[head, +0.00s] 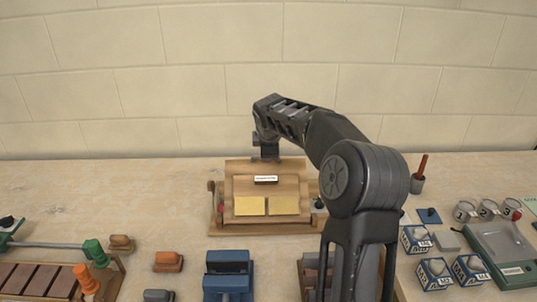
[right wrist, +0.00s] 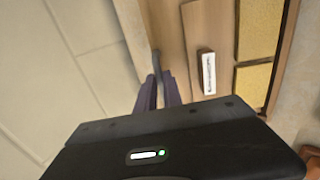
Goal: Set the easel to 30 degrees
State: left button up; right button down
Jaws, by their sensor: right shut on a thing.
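The easel (head: 290,186) is a wooden stand on a wooden base at the back middle of the table. Its tilted board carries two yellow panels and a small white label. The right wrist view shows part of the board (right wrist: 212,30) with the label and yellow panels. My right gripper (head: 265,157) reaches over from the right to the easel's top edge. In the right wrist view its dark purple fingers (right wrist: 160,88) are shut at that edge, around a thin grey part. The exact contact is partly hidden. My left gripper is out of view.
A blue block device (head: 229,274) is in front of the easel. A wooden rack (head: 40,280) is at the left. A block wall (head: 150,90) rises behind the table.

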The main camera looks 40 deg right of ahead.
jog(key=shift+s+a+f, duration=0.15)
jog(key=shift+f, duration=0.3)
jog(key=c, duration=1.8)
grip_release()
jog(key=o, duration=0.3)
jog(key=shift+r, duration=0.15)
jog(key=shift+r, duration=0.15)
jog(key=shift+s+r, duration=0.1)
jog(key=shift+r, duration=0.1)
jog(key=b+v, duration=0.1)
jog(key=v, duration=0.6)
jog(key=shift+a, duration=0.1)
